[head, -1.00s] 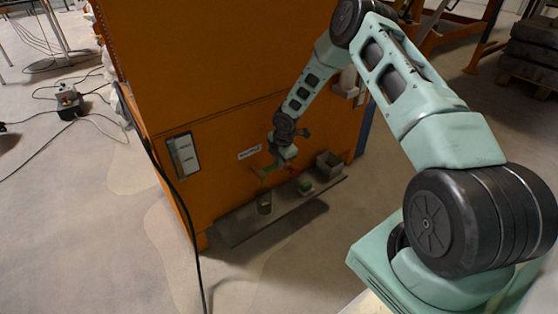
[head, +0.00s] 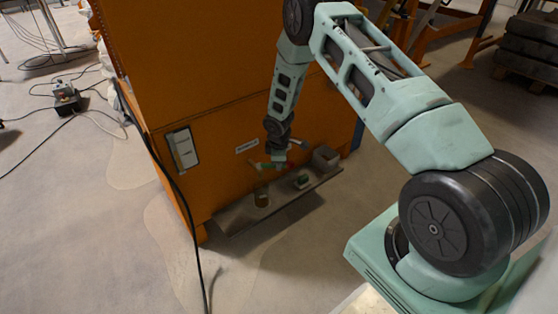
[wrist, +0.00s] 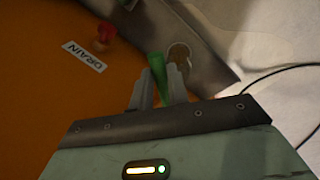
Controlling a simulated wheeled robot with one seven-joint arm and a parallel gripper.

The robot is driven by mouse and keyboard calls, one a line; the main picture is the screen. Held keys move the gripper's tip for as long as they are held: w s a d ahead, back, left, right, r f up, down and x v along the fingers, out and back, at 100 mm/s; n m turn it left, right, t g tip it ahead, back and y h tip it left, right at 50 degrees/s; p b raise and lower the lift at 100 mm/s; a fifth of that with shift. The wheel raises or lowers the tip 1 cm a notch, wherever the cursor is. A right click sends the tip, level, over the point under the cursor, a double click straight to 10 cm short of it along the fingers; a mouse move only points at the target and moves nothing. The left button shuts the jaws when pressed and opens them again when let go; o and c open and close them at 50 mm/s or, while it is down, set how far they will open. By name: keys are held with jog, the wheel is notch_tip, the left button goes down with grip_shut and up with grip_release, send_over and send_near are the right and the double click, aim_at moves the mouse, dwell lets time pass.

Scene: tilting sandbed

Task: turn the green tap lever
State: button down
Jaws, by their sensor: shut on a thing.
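The green tap lever (wrist: 157,68) stands between the two fingers of my gripper (wrist: 160,88) in the wrist view, and the fingers are shut on it. In the head view, my gripper (head: 277,157) is low at the front of the orange cabinet, and a bit of the green lever (head: 264,166) shows to its left. The gripper hides most of the lever and the tap body. A red knob (wrist: 105,33) sits on the cabinet beside the DRAIN label (wrist: 84,56).
A metal shelf (head: 236,217) sticks out from the orange cabinet (head: 200,90). On it are a cup (head: 262,197), a small green-and-white item (head: 301,181) and a grey box (head: 326,157). A black cable (head: 185,205) hangs in front of the cabinet's left corner.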

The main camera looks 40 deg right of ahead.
jog(key=shift+s+a, duration=0.1)
dwell(0.4)
jog(key=c, duration=1.3)
grip_release()
jog(key=shift+c, duration=0.2)
notch_tip(320, 180, up, 17)
jog(key=s+a+p, duration=0.2)
jog(key=p, duration=0.3)
jog(key=shift+s, duration=0.35)
jog(key=shift+a+r, duration=0.1)
